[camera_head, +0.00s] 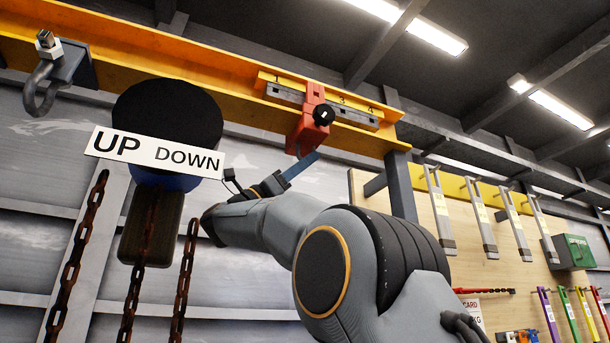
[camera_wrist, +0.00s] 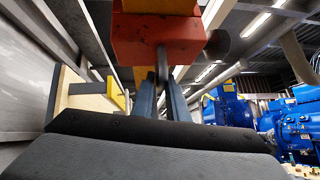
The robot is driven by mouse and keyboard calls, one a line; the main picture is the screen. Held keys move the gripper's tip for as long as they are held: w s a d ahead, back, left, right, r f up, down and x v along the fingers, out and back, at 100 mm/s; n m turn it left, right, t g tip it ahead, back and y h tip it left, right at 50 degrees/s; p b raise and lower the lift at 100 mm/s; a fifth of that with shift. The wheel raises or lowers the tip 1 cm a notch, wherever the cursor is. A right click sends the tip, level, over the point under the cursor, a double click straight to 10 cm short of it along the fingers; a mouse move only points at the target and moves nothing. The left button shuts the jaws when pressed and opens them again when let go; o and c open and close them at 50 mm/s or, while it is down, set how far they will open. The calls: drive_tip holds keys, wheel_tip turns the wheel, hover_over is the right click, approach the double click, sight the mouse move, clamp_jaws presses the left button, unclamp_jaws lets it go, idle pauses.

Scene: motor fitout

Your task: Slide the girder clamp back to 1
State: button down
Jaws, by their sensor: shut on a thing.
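The red girder clamp (camera_head: 305,130) sits on the yellow girder (camera_head: 225,70), over a grey rail (camera_head: 350,115) marked 1, 3 and 4. The clamp covers the place between 1 and 3, where a 2 would be. A black knob (camera_head: 323,115) is on its face. My gripper (camera_head: 305,163) reaches up from below to the clamp's underside. In the wrist view my gripper (camera_wrist: 164,85) has its blue fingers shut on a thin dark tab under the clamp (camera_wrist: 135,50).
A dark hoist with an UP/DOWN sign (camera_head: 155,152) and rusty chains (camera_head: 70,265) hangs left of my arm. A grey shackle (camera_head: 45,75) is at the girder's left end. A tool board (camera_head: 470,260) stands right. Blue machines (camera_wrist: 235,110) show in the wrist view.

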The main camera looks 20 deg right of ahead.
drive_tip(key=shift+s, duration=0.25)
drive_tip(key=shift+r, duration=0.1)
drive_tip(key=c, duration=1.8)
unclamp_jaws()
drive_tip(key=shift+s, duration=0.15)
drive_tip(key=shift+c, duration=0.2)
drive_tip(key=shift+w, duration=0.2)
